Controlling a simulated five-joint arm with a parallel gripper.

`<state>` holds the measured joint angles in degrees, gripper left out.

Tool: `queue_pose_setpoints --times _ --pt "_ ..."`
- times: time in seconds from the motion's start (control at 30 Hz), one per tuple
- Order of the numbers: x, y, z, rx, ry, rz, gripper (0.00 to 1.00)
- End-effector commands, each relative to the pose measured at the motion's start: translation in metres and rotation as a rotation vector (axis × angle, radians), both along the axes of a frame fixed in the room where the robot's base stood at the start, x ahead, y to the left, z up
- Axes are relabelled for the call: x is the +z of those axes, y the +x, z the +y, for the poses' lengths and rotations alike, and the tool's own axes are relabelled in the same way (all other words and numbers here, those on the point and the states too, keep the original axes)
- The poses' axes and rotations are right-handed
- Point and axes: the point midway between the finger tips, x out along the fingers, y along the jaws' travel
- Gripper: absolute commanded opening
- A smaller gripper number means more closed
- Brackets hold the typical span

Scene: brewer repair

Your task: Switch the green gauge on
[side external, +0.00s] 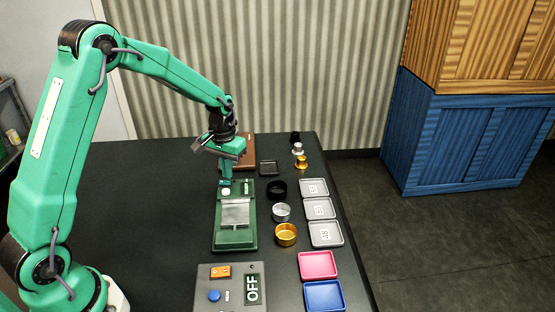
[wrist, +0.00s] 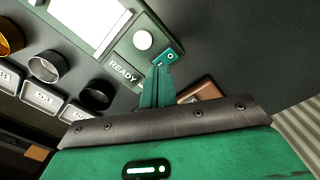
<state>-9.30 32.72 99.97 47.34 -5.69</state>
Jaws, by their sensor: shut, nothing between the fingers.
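The green gauge (side external: 235,242) lies on the dark table, with a pale plate in its middle. My gripper (side external: 226,181) is shut and empty, pointing down at the gauge's far end.
A grey control box (side external: 231,296) with an orange switch, a blue button and a display reading OFF stands in front. Black, silver and gold rings (side external: 286,234), grey numbered trays (side external: 326,234), and pink (side external: 318,265) and blue trays (side external: 324,296) line the right. The table's left is clear.

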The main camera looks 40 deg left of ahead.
Motion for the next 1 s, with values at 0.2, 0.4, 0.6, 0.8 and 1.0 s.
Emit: queue_pose_setpoints --times 0.2,0.4,0.6,0.8,1.0 --pt "0.013 0.001 0.0 0.0 0.001 -0.003 0.0" --pt "0.024 0.001 0.0 0.0 0.001 -0.002 0.0" --pt "0.036 0.001 0.0 0.0 0.001 -0.003 0.0" --pt "0.047 0.001 0.0 0.0 0.001 -0.002 0.0" --pt "0.052 0.0 0.0 0.0 0.0 -0.001 0.0"
